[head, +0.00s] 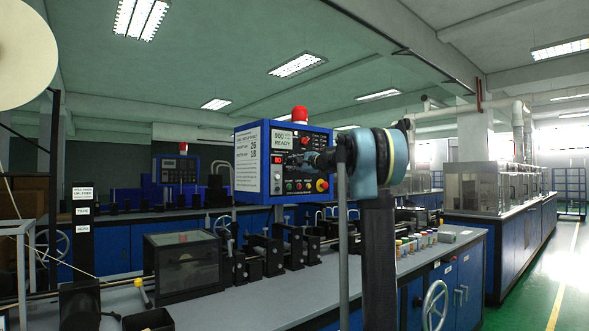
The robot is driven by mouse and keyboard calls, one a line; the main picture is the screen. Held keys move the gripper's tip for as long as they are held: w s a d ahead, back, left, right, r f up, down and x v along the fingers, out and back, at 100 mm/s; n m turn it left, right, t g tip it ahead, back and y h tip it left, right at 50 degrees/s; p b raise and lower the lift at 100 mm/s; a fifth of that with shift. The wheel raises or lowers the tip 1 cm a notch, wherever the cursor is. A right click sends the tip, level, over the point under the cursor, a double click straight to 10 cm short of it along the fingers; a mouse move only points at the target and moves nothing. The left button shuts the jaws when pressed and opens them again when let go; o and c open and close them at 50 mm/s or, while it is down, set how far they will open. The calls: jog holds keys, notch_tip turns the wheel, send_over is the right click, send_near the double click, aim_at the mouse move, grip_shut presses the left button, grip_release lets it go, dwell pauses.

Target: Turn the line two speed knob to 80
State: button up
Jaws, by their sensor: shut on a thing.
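A blue control panel (326,133) stands above the workbench, with a white notice sheet on its left side. Its face has a screen (284,138) that seems to read 000 and READY. Below that, a small red display (277,159) appears to show 80, though the digits are tiny. My gripper (291,158) reaches the panel face just right of the red display. It is shut on what appears to be the line two speed knob, which my fingers hide. I cannot see the knob's pointer.
Several coloured buttons (299,185) and a red-and-yellow emergency stop (321,185) sit below my gripper. A red beacon (299,114) tops the panel. Small containers (412,242) line the bench at right. A green aisle (545,270) lies open at far right.

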jog(key=shift+s+f, duration=0.1)
dwell(0.4)
jog(key=o, duration=1.1)
jog(key=shift+a, duration=0.1)
jog(key=shift+c, duration=0.2)
jog(key=shift+s+d, duration=0.1)
jog(key=shift+d, duration=0.1)
jog(key=v, duration=1.1)
jog(key=shift+s+d, duration=0.15)
jog(key=shift+s, duration=0.05)
